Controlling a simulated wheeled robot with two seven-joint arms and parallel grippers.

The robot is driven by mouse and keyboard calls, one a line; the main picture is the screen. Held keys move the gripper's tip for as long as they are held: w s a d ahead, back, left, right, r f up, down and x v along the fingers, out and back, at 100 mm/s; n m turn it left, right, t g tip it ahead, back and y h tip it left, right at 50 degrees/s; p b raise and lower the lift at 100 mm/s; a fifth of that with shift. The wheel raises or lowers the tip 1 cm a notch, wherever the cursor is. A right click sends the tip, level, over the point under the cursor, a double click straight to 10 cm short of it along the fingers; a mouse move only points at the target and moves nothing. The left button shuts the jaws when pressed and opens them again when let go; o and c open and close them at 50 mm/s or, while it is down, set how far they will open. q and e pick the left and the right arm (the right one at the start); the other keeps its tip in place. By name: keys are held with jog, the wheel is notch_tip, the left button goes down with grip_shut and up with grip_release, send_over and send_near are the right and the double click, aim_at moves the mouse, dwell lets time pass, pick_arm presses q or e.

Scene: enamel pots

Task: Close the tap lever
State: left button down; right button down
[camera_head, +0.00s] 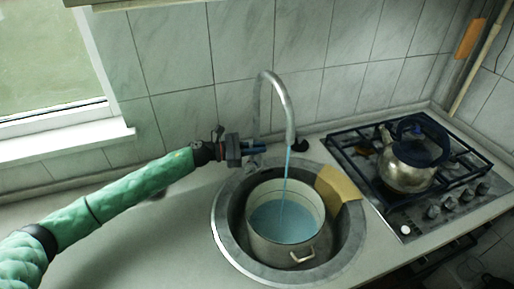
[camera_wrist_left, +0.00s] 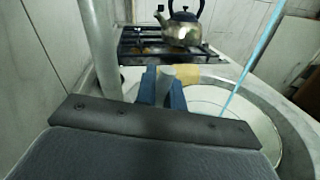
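The curved metal tap (camera_head: 277,90) stands behind the sink, and a thin blue stream of water (camera_head: 285,180) falls from its spout into a cream enamel pot (camera_head: 312,257). My left gripper (camera_head: 262,147) reaches in from the left at the base of the tap. In the left wrist view its two blue fingers (camera_wrist_left: 162,92) are close together. The grey tap lever (camera_wrist_left: 167,73) shows between them and fills the gap, so the gripper appears shut on it. The tap's post (camera_wrist_left: 100,45) rises just left of the fingers. My right gripper is not in view.
The pot stands in a round metal sink (camera_head: 226,225) with a yellow cloth (camera_head: 340,184) on its right rim. A metal kettle (camera_head: 405,172) stands on the gas hob (camera_head: 358,140) at the right. The tiled wall (camera_head: 180,80) is close behind. The left counter is clear.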

pick_arm(q)
jog(key=shift+w, duration=0.1)
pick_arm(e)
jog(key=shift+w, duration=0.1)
pick_arm(q)
jog(key=shift+w+n, duration=0.15)
jog(key=shift+n, duration=0.15)
jog(key=shift+w+d+n+y, duration=0.1)
jog(key=shift+w+n+y, duration=0.2)
jog(key=shift+w+n, duration=0.1)
jog(key=shift+g, duration=0.3)
jog(key=shift+w+n, duration=0.15)
jog(key=shift+n, duration=0.15)
jog(key=c, duration=1.5)
grip_release()
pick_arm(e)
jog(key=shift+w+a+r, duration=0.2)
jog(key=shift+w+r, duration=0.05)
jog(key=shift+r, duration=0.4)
